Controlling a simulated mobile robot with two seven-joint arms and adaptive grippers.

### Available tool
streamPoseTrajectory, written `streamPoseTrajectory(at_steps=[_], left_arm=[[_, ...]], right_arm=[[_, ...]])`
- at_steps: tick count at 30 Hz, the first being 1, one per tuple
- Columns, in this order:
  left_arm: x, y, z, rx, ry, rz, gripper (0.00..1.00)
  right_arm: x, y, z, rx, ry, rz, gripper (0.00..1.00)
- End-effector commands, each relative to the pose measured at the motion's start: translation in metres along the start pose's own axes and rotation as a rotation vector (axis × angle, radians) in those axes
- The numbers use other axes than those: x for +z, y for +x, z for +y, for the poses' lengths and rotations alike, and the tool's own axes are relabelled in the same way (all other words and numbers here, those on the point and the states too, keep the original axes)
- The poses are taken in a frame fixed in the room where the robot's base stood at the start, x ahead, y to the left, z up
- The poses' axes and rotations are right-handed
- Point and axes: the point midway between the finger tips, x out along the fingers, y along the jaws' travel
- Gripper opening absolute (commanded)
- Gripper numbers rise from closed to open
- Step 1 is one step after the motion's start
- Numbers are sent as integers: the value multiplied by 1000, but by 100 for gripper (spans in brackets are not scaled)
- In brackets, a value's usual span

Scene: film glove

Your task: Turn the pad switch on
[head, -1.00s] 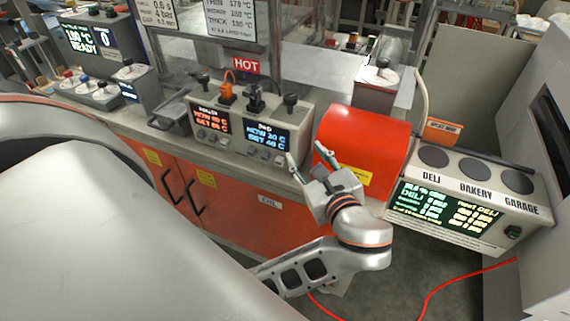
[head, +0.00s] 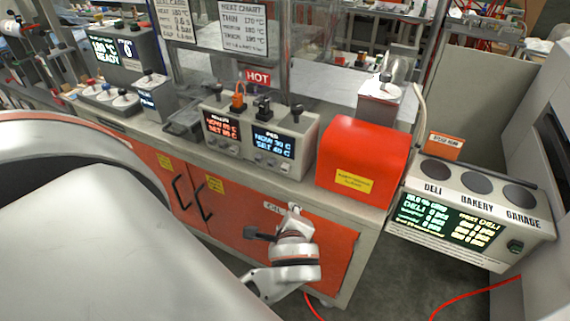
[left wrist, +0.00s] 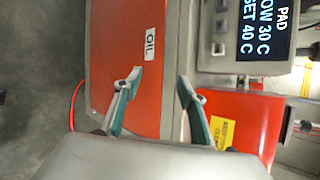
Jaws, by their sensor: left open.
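The control box (head: 309,140) stands on the counter with a red-lit display and a blue-lit PAD display (head: 274,144). The PAD display (left wrist: 265,28) is also at the top right of the left wrist view, reading 30 C and set 40 C. Small grey buttons (left wrist: 218,49) sit beside it there; which one is the pad switch, and its state, I cannot tell. My left gripper (head: 283,221) is below the box, in front of the orange cabinet door. In the left wrist view its fingers (left wrist: 158,88) are spread and empty. My right gripper is not in view.
A red hood (head: 362,160) stands right of the control box. A DELI BAKERY GARAGE box (head: 470,214) is farther right. An OIL label (left wrist: 150,44) is on the orange door (left wrist: 110,50). A red cable (head: 470,296) lies on the floor.

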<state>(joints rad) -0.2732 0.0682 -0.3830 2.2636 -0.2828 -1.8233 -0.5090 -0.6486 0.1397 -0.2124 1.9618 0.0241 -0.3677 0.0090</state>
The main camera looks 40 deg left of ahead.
Motion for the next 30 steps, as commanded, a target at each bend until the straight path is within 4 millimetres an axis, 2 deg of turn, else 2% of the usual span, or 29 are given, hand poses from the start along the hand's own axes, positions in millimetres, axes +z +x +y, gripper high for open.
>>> streamPoseTrajectory(at_steps=[3, 7, 17, 20, 23, 25, 30], left_arm=[[0, 4, 12, 17, -71, 31, 41], [1, 5, 17, 25, -115, 49, 41], [0, 5, 18, 27, -126, 55, 41], [-7, 6, 14, 19, -143, 79, 41], [-33, 9, 1, -10, -208, 166, 41], [-63, 8, -16, -43, -289, 272, 41], [-141, -12, -76, -127, -541, 601, 41]], right_arm=[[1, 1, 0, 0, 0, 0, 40], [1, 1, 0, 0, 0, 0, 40], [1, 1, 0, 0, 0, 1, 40], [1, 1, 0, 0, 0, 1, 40], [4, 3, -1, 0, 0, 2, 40], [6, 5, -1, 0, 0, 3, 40], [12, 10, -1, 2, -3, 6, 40]])
